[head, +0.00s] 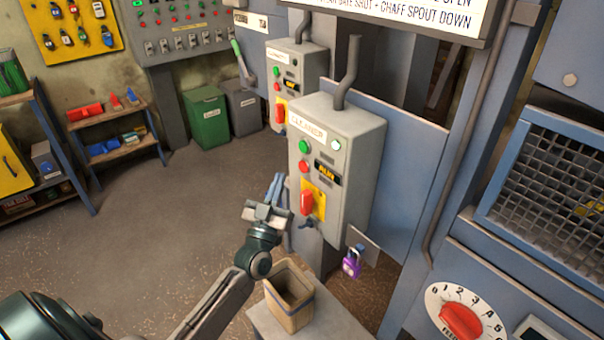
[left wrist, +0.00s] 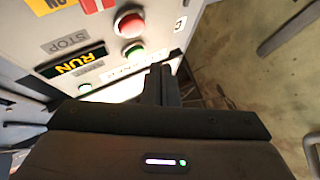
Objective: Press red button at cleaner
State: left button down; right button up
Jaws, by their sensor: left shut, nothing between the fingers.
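The grey cleaner control box (head: 360,185) stands right of centre in the head view. Its front has a green button (head: 305,147) with the red button (head: 303,166) just below it. In the left wrist view the panel appears upside down, with the red button (left wrist: 130,22) above the green button (left wrist: 134,50). A dark display reading RUN (left wrist: 80,64) sits beside them. My left gripper (head: 275,187) is shut and empty, left of the box and lower than the red button. In the wrist view its fingertips (left wrist: 160,72) are apart from the red button. My right gripper is not in view.
A red handle (head: 307,204) on a yellow plate sits below the buttons. A purple padlock (head: 351,266) hangs below the box. A similar box (head: 291,62) stands behind. An open tan bin (head: 289,297) is below my left arm. The floor at left is clear.

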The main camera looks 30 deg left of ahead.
aim_at(303, 167)
pick_arm(q)
jog(key=w, duration=0.1)
jog(key=w+d, duration=0.1)
jog(key=w, duration=0.1)
jog(key=shift+w+d+b, duration=0.15)
jog(key=shift+d+b, duration=0.05)
jog(key=shift+b, duration=0.2)
dwell(0.6)
dwell(0.9)
jog(key=shift+w+d, duration=0.15)
jog(key=shift+w, duration=0.25)
